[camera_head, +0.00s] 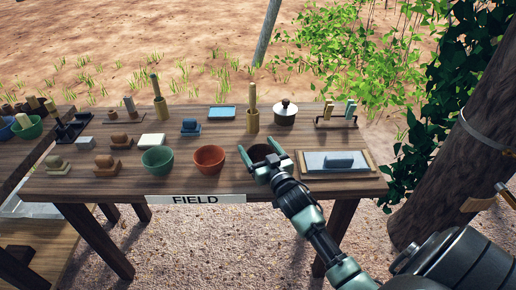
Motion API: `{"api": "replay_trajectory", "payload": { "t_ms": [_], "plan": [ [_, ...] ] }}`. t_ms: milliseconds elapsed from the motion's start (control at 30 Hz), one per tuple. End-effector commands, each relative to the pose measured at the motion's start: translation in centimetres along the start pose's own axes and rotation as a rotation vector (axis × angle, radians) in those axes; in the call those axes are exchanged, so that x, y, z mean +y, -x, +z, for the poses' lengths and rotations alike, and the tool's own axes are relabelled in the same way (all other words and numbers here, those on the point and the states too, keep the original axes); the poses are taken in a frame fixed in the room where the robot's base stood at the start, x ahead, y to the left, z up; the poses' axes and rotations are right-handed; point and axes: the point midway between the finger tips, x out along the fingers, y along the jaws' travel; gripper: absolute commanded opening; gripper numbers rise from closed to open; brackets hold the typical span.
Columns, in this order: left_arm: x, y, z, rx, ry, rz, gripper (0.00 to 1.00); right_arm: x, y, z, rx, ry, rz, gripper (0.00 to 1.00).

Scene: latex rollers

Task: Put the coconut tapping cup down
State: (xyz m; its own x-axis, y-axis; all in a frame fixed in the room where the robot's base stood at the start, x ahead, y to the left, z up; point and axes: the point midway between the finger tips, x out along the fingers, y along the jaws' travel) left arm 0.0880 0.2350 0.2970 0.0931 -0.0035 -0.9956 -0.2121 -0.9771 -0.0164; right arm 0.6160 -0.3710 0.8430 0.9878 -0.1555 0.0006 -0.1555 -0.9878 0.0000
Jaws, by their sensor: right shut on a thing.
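The coconut tapping cup (261,152) is a dark brown bowl near the table's front edge, right of the terracotta bowl. My right gripper (265,163) reaches in from the lower right and is shut on the cup's near side. The cup is upright, and its lower part is mostly hidden by the gripper. I cannot tell whether its base touches the wooden table (330,135). My left gripper is not in view.
A terracotta bowl (209,158) and a green bowl (157,160) stand to the left. A framed tray (358,172) lies close on the right. Behind stand a bamboo holder (252,122) and a lidded white pot (284,117). A tree trunk (440,170) rises beyond the table's right end.

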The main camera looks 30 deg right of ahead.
Motion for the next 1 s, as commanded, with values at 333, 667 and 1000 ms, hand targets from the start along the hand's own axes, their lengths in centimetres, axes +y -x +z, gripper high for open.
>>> {"api": "replay_trajectory", "payload": {
  "t_ms": [333, 667, 1000],
  "plan": [
    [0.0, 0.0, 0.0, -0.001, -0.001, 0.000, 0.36, 0.0, 0.0, 0.0, 0.000, 0.000, 0.000, 1.00],
    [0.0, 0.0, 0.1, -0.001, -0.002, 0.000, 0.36, 0.0, 4.8, 0.1, -0.004, -0.002, 0.001, 1.00],
    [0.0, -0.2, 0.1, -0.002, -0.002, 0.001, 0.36, 0.0, 10.9, 0.0, -0.002, -0.002, 0.001, 1.00]
  ]
}}
